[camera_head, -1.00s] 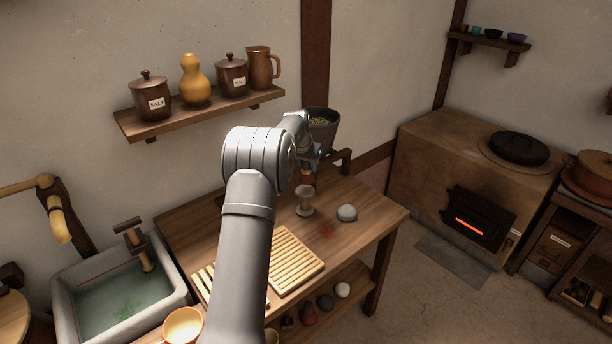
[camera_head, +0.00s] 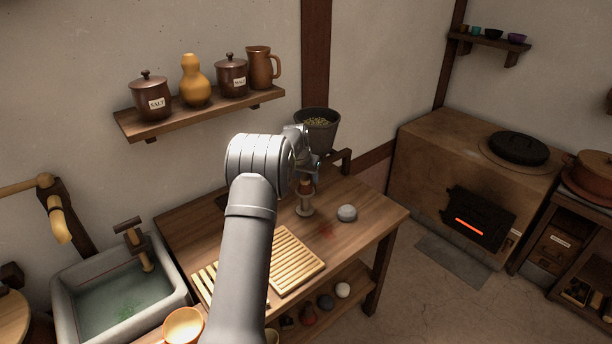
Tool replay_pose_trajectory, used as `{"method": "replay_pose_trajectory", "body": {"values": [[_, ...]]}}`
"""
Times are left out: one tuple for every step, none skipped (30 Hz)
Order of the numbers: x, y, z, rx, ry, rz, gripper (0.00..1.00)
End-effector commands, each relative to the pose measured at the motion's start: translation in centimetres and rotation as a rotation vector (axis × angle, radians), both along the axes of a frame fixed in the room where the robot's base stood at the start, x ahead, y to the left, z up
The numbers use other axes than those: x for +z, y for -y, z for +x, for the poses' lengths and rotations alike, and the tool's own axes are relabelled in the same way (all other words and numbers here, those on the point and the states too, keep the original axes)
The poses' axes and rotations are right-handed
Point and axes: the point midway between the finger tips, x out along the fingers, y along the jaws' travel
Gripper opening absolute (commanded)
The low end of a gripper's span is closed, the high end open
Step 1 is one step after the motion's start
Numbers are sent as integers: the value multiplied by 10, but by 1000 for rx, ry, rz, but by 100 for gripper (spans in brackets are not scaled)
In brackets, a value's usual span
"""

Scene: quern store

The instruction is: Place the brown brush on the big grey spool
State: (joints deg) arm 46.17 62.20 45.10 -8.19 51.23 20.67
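The big grey spool (camera_head: 304,207) stands upright on the wooden table, and its upper part is partly covered from view. My gripper (camera_head: 308,177) is directly above it, pointing down. A small brown piece, which looks like the brown brush (camera_head: 306,187), shows between the fingers and the spool. It appears to be held by the gripper, with its lower end at or very close to the spool's top. I cannot tell whether the two touch. The fingers are small and partly hidden by my wrist.
A grey rounded stone (camera_head: 347,213) lies right of the spool. A slatted wooden board (camera_head: 296,262) lies in front. A dark bucket of grain (camera_head: 318,130) stands behind the gripper. A stone sink (camera_head: 67,291) is at left. The table's right end (camera_head: 385,215) is clear.

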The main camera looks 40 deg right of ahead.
Motion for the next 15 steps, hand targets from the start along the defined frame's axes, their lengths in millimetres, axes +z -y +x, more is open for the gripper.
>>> {"method": "replay_pose_trajectory", "body": {"values": [[0, 0, 0, 0, 0, 0, 51], [0, 0, 0, 0, 0, 0, 51], [0, 0, 0, 0, 0, 0, 51], [0, 0, 0, 0, 0, 0, 51], [0, 0, 0, 0, 0, 0, 51], [1, 0, 0, 0, 0, -1, 51], [3, 0, 0, 0, 0, -1, 51], [5, 0, 0, 0, 1, 0, 51], [8, -1, 0, 0, 2, -1, 51], [11, -2, -1, 0, 2, -1, 51], [14, -4, -2, 0, 2, -1, 51], [21, -6, -3, 0, 2, -1, 51], [26, -8, -4, 0, 2, -2, 51], [31, -10, -5, 0, 2, -1, 51], [39, -13, -6, 0, 2, -2, 51]]}}
